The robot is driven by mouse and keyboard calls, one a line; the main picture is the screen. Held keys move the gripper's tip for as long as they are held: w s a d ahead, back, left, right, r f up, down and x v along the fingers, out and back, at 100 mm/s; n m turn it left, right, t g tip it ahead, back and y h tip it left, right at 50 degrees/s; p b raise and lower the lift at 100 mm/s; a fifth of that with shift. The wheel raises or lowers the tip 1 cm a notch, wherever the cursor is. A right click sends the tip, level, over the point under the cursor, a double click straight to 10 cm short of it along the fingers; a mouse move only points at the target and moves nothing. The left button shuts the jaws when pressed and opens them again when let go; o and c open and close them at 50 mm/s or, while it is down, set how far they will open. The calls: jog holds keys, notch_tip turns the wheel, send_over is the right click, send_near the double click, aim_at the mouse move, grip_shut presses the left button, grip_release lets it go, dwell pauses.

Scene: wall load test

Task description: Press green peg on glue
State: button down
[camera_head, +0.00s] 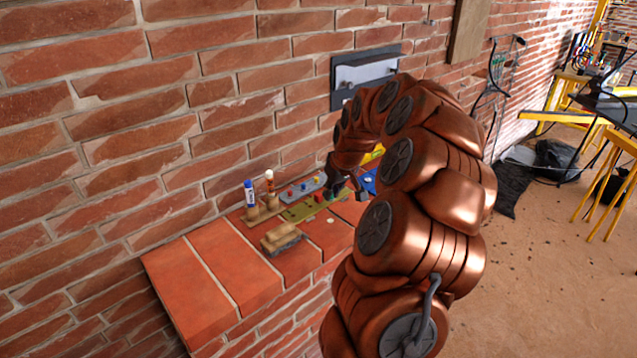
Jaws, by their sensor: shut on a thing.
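My gripper (336,188), dark and small in the camera_head view, is low over the right part of the brick ledge, by the olive-green board (300,211). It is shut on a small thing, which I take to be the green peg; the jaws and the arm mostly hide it. Whether the peg touches anything below cannot be told. A small pale spot (330,220) shows on the ledge near the gripper, but I cannot tell whether it is glue. A blue-and-white tube (249,190) stands upright in a wooden holder (262,212) at the left.
Next to the tube stands a white-topped brown-orange stick (270,183). A grey plate with coloured pegs (302,190) lies against the wall. A tan block (282,239) lies in front. The ledge's left end (195,285) is clear. A metal-fronted panel (365,72) hangs above on the brick wall.

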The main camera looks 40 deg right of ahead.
aim_at(333, 199)
jog(key=shift+w, duration=0.1)
jog(key=shift+f, duration=1.8)
jog(key=shift+f+b, duration=0.7)
jog(key=shift+f, duration=0.9)
jog(key=shift+f+b, duration=0.6)
jog(key=shift+b, duration=0.7)
dwell(0.4)
jog(key=c, duration=0.8)
grip_release()
jog(key=shift+r, duration=3)
